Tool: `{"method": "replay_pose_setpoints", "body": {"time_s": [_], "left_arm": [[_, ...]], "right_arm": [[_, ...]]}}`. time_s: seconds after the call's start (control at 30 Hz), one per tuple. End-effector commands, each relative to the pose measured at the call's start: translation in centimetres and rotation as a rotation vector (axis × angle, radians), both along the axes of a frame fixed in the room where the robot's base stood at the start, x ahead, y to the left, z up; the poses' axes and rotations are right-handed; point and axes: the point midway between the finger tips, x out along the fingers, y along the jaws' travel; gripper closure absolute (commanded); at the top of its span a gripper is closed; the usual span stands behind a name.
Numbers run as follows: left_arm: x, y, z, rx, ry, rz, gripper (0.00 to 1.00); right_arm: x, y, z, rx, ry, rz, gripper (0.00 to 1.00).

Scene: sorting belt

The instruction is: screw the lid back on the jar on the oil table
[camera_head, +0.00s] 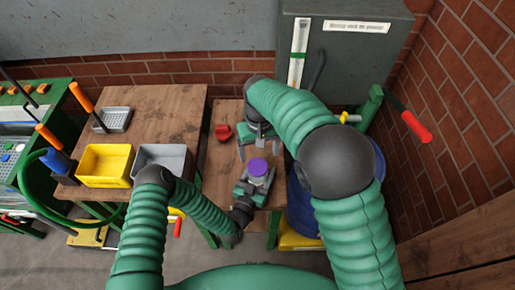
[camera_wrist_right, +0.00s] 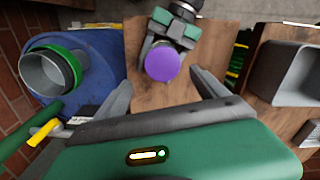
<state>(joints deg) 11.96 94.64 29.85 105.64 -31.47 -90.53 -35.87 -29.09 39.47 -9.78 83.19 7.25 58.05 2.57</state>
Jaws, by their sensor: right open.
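A round purple lid (camera_head: 257,167) shows from above over the oil table (camera_head: 218,165). It also shows in the right wrist view (camera_wrist_right: 162,65). The jar's body is hidden beneath the lid and my left gripper, so I cannot tell whether the lid is seated. My left gripper (camera_head: 255,183) is low at the lid's near side, its grey fingers close against it; its grip is hidden. My right gripper (camera_head: 259,151) is open and empty, pointing down, its fingers apart on either side of the lid's line; it is also in the right wrist view (camera_wrist_right: 160,80).
A red object (camera_head: 222,132) lies on the oil table, left of my right gripper. A blue drum (camera_head: 303,212) stands right of the table. A yellow bin (camera_head: 105,165) and a grey bin (camera_head: 163,155) sit on the left table. A grey cabinet (camera_head: 345,60) stands behind.

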Motion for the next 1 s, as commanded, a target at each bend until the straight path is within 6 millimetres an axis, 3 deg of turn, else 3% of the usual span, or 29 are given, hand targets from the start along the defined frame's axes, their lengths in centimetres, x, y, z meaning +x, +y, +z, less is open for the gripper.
{"method": "replay_pose_setpoints", "body": {"time_s": [0.4,0.6,0.77,1.0], "left_arm": [[0.0,0.0,0.0,0.000,0.000,0.000,1.00],[0.0,0.0,0.0,0.000,0.000,0.000,1.00],[0.0,0.0,0.0,0.000,0.000,0.000,1.00],[0.0,0.0,0.0,0.000,0.000,0.000,1.00]], "right_arm": [[-0.4,0.4,1.5,0.005,0.001,1.373,0.18],[-0.5,0.5,2.0,0.005,0.001,1.894,0.18],[-0.6,0.5,2.2,0.006,0.001,2.074,0.18],[-0.6,0.5,2.2,0.006,0.002,2.096,0.18]]}}
